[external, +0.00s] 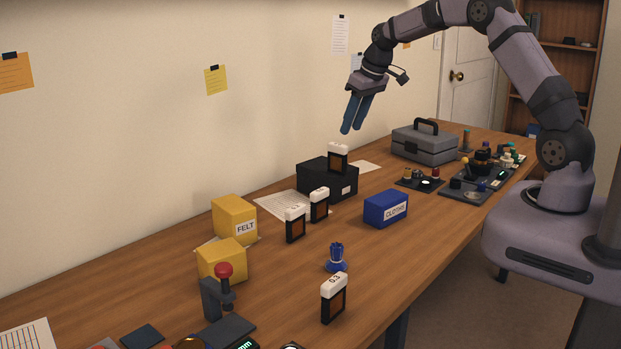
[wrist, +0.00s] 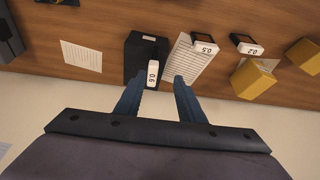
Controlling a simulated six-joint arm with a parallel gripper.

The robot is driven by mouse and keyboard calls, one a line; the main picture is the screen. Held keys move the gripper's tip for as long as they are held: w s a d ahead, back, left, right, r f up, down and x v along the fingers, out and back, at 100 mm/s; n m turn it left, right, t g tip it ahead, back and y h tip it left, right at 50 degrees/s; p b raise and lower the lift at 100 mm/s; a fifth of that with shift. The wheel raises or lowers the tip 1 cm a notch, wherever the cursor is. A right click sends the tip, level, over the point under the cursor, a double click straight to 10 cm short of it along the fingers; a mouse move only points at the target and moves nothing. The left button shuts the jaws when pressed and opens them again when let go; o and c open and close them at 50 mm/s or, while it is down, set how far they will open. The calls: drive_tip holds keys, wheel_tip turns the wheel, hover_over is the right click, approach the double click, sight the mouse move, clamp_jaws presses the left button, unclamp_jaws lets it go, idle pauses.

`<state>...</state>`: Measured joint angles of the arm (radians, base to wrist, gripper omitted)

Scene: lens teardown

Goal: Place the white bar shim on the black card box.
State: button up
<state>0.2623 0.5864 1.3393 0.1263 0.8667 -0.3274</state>
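Several dark upright shim holders with white tops are in view, and I cannot tell which one is the white bar shim. One, marked 0.6 (wrist: 152,76), stands upright on the black card box (external: 318,183); it also shows in the external view (external: 338,160). Two more, marked 0.5 (wrist: 205,45) and 0.2 (wrist: 248,46), stand on the table in front of the box. One marked 0.3 (external: 333,300) stands nearer the camera. My gripper (external: 352,131) is above the box, pointing down, with its blue fingers apart and nothing between them. In the wrist view the 0.6 top shows between the fingertips.
A blue CLOTHS box (external: 385,210), yellow boxes (external: 234,215) and a small blue part (external: 336,260) stand around the holders. A grey toolbox (external: 424,145) and a dark tray of parts (external: 478,185) are farther back.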

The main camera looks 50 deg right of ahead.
drive_tip(key=s+a+f+g, duration=0.1)
drive_tip(key=s+a, duration=0.3)
drive_tip(key=s, duration=0.7)
drive_tip(key=s+a+f+g, duration=0.1)
drive_tip(key=s+a+f, duration=0.3)
drive_tip(key=s, duration=0.8)
drive_tip(key=s+a+f+g, duration=0.2)
drive_tip(key=s+a, duration=0.2)
drive_tip(key=s, duration=0.7)
drive_tip(key=shift+s+a+f, duration=0.2)
drive_tip(key=shift+a+f, duration=0.15)
drive_tip(key=shift+f, duration=0.05)
